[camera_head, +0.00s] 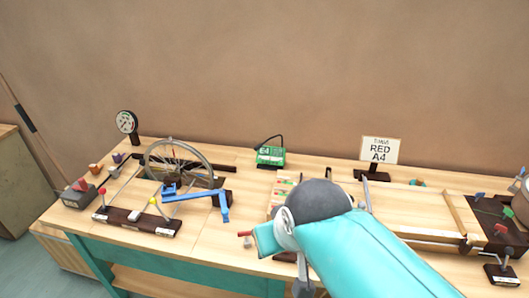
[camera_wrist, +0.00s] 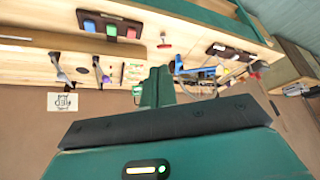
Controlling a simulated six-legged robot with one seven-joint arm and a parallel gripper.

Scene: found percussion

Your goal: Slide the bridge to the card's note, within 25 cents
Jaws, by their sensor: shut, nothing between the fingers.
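The card (camera_head: 381,150) stands upright on a dark foot at the back right and reads "RED A4". It also shows upside down in the wrist view (camera_wrist: 62,102). A long pale wooden string board (camera_head: 415,192) lies at the right, partly hidden by my arm. A wooden crosspiece (camera_head: 464,216), which looks like a bridge, stands across its right part; I cannot be sure it is the sliding one. My gripper (camera_wrist: 157,87) is shut and empty, held above the bench, apart from the board. In the head view my arm mostly hides the gripper.
A green box (camera_head: 271,156) with a small display stands at the back. A spoked wheel (camera_head: 178,162), a blue bracket (camera_head: 196,195) and a dark base with coloured knobs (camera_head: 137,221) stand at the left. A round dial (camera_head: 127,122) is behind. Bare bench lies left of my arm.

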